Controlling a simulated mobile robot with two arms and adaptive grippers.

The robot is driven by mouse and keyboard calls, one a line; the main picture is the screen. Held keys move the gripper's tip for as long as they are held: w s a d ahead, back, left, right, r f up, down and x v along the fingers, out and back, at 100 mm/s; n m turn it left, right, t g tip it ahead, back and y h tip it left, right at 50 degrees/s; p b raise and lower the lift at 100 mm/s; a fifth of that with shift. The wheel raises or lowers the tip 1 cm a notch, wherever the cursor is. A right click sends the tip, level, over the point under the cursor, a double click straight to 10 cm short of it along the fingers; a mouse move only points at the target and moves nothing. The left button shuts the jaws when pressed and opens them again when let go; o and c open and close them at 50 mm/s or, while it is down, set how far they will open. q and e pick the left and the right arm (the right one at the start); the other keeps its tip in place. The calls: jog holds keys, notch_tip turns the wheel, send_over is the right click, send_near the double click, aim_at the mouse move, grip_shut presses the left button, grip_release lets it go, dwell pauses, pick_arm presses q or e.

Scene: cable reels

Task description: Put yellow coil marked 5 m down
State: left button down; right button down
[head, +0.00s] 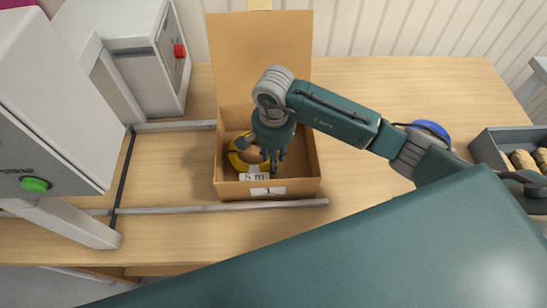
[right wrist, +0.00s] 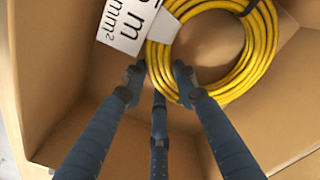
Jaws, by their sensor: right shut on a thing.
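The yellow coil (head: 236,161) is inside an open cardboard box (head: 302,187) whose front label reads 1. Its white tag (head: 254,177) reads 5 m. My right gripper (head: 272,157) reaches down into the box from above. In the right wrist view, the coil (right wrist: 263,45) has black ties, and its tag (right wrist: 128,25) shows partly. The fingers of my right gripper (right wrist: 160,82) are shut on the coil's near edge. The coil appears low in the box; whether it touches the floor I cannot tell. My left gripper is not in view.
Metal rails (head: 225,208) run along the table (head: 410,80) beside the box. A machine with a green button (head: 34,184) and one with a red knob (head: 179,50) stand left. A blue coil (head: 431,128) and a grey bin (head: 490,148) are right.

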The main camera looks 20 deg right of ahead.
jog(key=shift+f, duration=0.6)
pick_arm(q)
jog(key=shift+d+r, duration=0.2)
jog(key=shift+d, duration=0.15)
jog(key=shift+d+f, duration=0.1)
pick_arm(e)
jog(key=shift+f, duration=0.1)
jog(key=shift+f, duration=0.15)
jog(key=c, duration=1.3)
grip_release()
jog(key=shift+c, duration=0.2)
